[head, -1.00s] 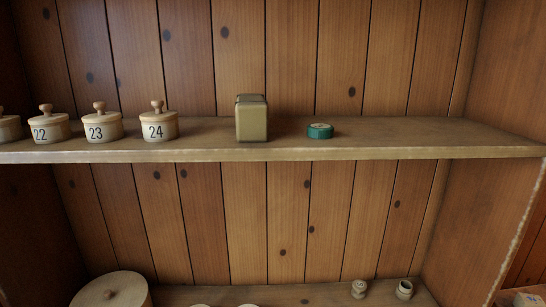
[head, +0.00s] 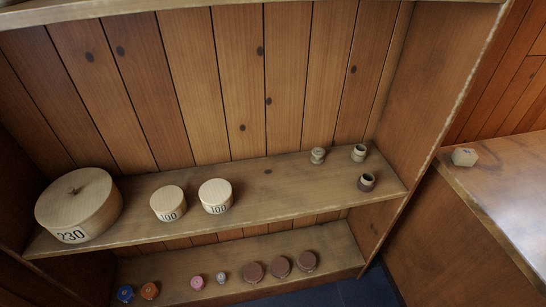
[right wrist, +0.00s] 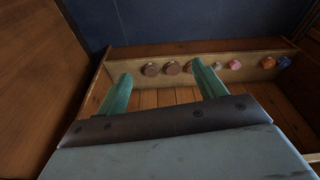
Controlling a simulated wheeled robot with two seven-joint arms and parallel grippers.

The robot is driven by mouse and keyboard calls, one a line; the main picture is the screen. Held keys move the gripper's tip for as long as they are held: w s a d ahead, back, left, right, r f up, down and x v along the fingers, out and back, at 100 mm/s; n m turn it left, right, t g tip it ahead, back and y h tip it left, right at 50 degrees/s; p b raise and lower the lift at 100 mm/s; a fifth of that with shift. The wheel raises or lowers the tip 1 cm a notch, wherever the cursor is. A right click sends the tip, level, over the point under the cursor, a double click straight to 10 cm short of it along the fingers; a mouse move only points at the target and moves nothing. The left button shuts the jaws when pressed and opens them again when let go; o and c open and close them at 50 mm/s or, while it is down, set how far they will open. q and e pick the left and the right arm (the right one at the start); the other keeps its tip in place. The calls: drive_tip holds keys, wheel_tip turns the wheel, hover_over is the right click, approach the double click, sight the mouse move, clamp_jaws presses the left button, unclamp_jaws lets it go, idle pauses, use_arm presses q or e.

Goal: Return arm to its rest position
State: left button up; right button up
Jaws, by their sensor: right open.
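My right gripper (right wrist: 161,68) shows in the right wrist view as two greenish fingers spread well apart. It is open, with nothing between the fingers. Beyond the fingertips lies a low shelf board with several small round things. Neither gripper shows in the head view, and my left gripper is not in any view. Three small turned wooden pieces stand at the right end of the middle shelf in the head view: a pale spool (head: 317,155), a cup-like piece (head: 359,152) and a darker-based one (head: 366,182).
The middle shelf (head: 265,195) also holds a large round box marked 230 (head: 78,205) and two smaller boxes marked 100 (head: 168,203). The lower shelf (head: 335,250) holds several small coloured discs. A side table (head: 515,195) with a small block (head: 464,157) stands at right.

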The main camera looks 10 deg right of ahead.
drive_tip(key=s+d+f+b, duration=0.1)
drive_tip(key=s+f+b, duration=0.1)
drive_tip(key=s+f, duration=0.6)
drive_tip(key=s+d+f+g+b, duration=0.1)
drive_tip(key=s+d+f+b, duration=0.1)
drive_tip(key=s+f, duration=0.6)
wheel_tip(320, 180, down, 7)
drive_tip(key=shift+s+f+g+b, duration=0.1)
drive_tip(key=shift+s+g+b, duration=0.2)
drive_tip(key=shift+s+b, duration=0.15)
